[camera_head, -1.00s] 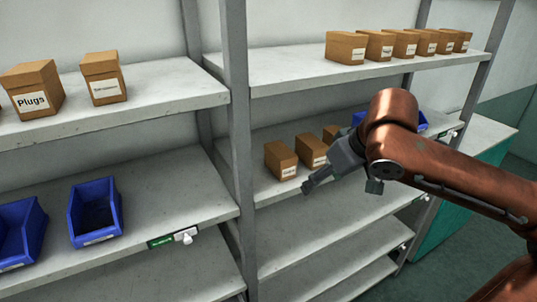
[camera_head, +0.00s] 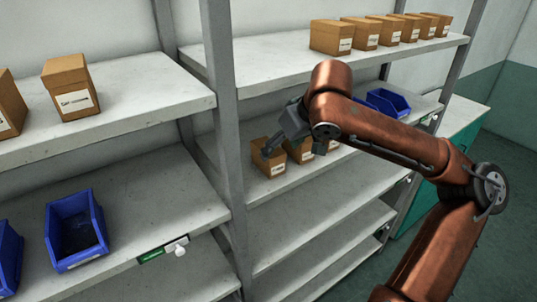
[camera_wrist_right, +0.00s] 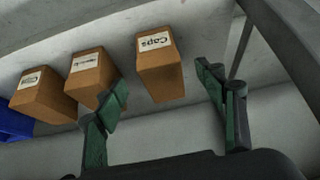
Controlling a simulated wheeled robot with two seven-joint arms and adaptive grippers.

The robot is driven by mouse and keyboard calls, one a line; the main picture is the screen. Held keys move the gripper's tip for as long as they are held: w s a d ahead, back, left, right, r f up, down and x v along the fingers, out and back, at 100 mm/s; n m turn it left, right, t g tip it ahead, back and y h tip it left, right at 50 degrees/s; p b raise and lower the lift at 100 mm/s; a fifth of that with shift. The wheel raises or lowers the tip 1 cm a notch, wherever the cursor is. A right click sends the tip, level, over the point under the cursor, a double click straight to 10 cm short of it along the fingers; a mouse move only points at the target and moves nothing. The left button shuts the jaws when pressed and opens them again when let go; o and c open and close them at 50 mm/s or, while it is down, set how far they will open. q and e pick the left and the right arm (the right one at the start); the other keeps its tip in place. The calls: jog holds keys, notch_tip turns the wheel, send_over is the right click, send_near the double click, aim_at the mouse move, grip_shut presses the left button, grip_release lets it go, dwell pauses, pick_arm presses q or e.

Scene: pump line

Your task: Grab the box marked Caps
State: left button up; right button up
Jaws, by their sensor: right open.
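The box marked Caps (camera_wrist_right: 160,70) is a brown carton with a white label, legible in the right wrist view, which looks rolled over. It matches the leftmost carton (camera_head: 268,168) on the middle shelf in the head view, where its label is too small to read. My right gripper (camera_head: 270,148) is over this carton in the head view and partly hides it. In the right wrist view, the open green-padded fingers (camera_wrist_right: 165,92) stand apart, with the Caps box ahead between them and nothing held. My left gripper is out of view.
Two similar cartons stand beside the Caps box; the closest one (camera_wrist_right: 92,78) is near one finger. Blue bins (camera_head: 388,102) sit farther along the shelf. A rack post (camera_head: 222,130) stands just left. More cartons (camera_head: 331,37) line the shelf above.

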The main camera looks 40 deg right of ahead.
jog(key=shift+w+d, duration=0.1)
jog(key=shift+w, duration=0.6)
jog(key=shift+w+p, duration=0.3)
jog(key=shift+w+d+r+p, duration=0.1)
jog(key=shift+w+p, duration=0.25)
jog(key=shift+w, duration=0.8)
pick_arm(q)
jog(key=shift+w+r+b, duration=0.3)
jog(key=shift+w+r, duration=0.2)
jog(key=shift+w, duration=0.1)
pick_arm(e)
jog(key=shift+x, duration=1.5)
jog(key=shift+s+d, duration=0.1)
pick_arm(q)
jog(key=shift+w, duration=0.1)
pick_arm(e)
jog(key=c, duration=1.4)
